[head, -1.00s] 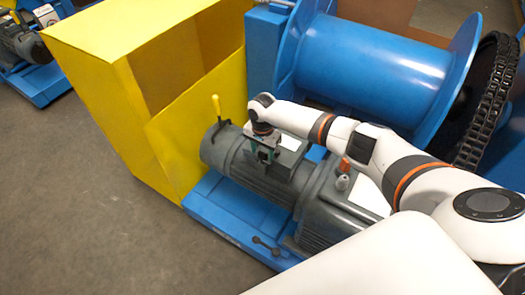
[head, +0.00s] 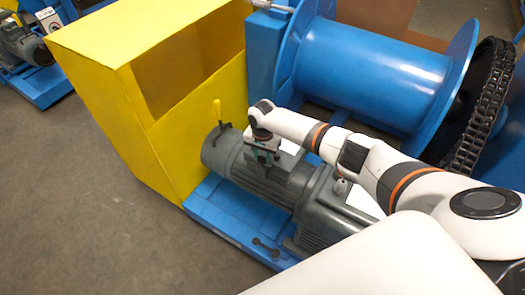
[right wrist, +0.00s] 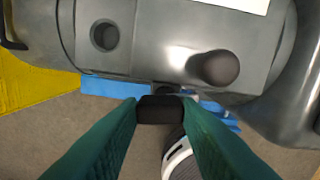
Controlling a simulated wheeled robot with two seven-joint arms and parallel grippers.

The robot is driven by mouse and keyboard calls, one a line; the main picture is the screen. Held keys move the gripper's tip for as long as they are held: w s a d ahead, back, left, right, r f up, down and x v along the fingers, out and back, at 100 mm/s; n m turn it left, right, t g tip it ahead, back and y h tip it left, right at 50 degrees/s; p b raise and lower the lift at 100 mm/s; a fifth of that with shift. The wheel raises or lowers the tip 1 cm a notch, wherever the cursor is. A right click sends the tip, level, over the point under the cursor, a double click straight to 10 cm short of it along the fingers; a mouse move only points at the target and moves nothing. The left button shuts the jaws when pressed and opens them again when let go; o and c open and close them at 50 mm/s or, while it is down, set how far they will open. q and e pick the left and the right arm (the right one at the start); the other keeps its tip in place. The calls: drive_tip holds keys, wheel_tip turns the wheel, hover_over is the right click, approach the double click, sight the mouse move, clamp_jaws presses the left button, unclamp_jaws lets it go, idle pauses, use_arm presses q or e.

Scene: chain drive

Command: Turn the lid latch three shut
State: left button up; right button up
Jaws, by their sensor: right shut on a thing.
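The grey motor (head: 228,160) has a grey box with a lid (right wrist: 150,40) on its top. My right gripper (head: 263,158) reaches down to this box. In the right wrist view its two green fingers (right wrist: 160,110) are shut on a small black block, the lid latch (right wrist: 158,112), at the box's edge. A dark round knob (right wrist: 215,68) and a round hole (right wrist: 105,36) show on the box, apart from the fingers. The number of the held latch cannot be read, and its seat is partly hidden. My left gripper is out of view.
A yellow guard (head: 160,85) stands left of the motor, with a yellow-handled lever (head: 217,112) beside it. A blue drum (head: 370,75) and black chain (head: 490,105) are behind my arm. A dark link-like part (head: 266,246) lies on the blue base (head: 220,220).

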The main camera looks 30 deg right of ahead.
drive_tip(key=shift+a+r+n+p, duration=0.1)
drive_tip(key=shift+r+n+p, duration=0.05)
drive_tip(key=shift+n+p, duration=0.6)
drive_tip(key=shift+s+n, duration=0.1)
drive_tip(key=shift+n, duration=0.95)
drive_tip(key=n+p, duration=0.1)
drive_tip(key=n, duration=0.1)
drive_tip(key=shift+n, duration=0.3)
drive_tip(key=n, duration=0.5)
drive_tip(key=shift+s+p, duration=0.1)
drive_tip(key=shift+p, duration=0.3)
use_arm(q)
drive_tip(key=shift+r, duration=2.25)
use_arm(e)
drive_tip(key=shift+n, duration=2.5)
drive_tip(key=o, duration=1)
drive_tip(key=shift+s, duration=0.1)
